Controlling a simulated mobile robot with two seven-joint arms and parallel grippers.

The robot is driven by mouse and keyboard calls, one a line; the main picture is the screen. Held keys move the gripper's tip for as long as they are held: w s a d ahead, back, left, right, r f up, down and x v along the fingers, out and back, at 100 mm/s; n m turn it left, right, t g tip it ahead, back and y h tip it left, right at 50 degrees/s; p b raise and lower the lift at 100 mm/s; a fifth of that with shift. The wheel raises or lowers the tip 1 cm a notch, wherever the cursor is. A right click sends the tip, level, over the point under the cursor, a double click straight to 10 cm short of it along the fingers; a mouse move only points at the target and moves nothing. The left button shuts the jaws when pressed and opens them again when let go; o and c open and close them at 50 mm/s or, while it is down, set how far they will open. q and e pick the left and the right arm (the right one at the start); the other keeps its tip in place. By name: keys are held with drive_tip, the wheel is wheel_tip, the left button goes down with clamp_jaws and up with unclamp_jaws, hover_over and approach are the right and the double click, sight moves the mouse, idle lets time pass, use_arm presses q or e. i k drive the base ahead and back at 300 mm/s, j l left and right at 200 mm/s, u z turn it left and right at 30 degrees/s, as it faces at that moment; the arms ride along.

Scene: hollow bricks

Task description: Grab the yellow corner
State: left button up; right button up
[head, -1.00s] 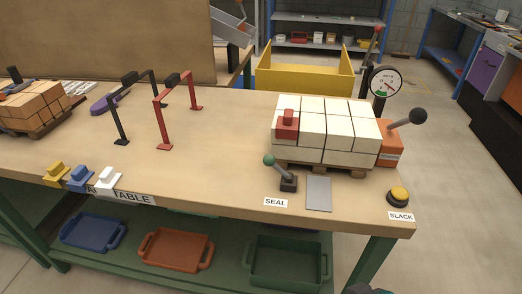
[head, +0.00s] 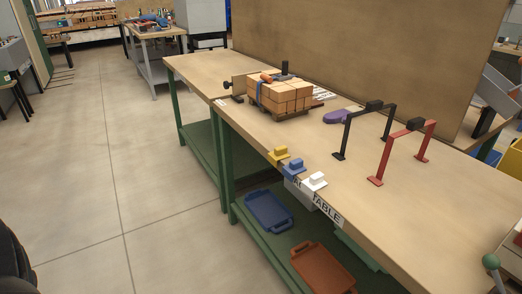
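The yellow corner (head: 279,157) is a small stepped piece at the front edge of the wooden table (head: 440,205). It is the leftmost of a row of three. A blue corner (head: 292,169) sits to its right, and a white corner (head: 316,181) sits beyond that. Nothing is touching the yellow corner from above. Neither of my grippers shows in the head view. A dark shape at the lower left edge is too partial to identify.
A pallet of orange bricks (head: 280,97) stands behind the corners. A black frame (head: 346,135) and a red frame (head: 384,154) stand to the right. A blue tray (head: 268,209) and an orange tray (head: 322,267) lie on the lower shelf. Open floor (head: 120,190) is at left.

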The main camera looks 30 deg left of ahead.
sight(279, 152)
drive_tip(key=u, duration=0.95)
drive_tip(key=i+j+z, duration=0.1)
drive_tip(key=j, duration=0.25)
drive_tip(key=i+j+z, duration=0.15)
drive_tip(key=i+j, duration=0.2)
drive_tip(key=i+j+z, duration=0.1)
drive_tip(key=j, duration=0.3)
drive_tip(key=i+j+z, duration=0.15)
drive_tip(key=i+j, duration=0.1)
drive_tip(key=j, duration=0.1)
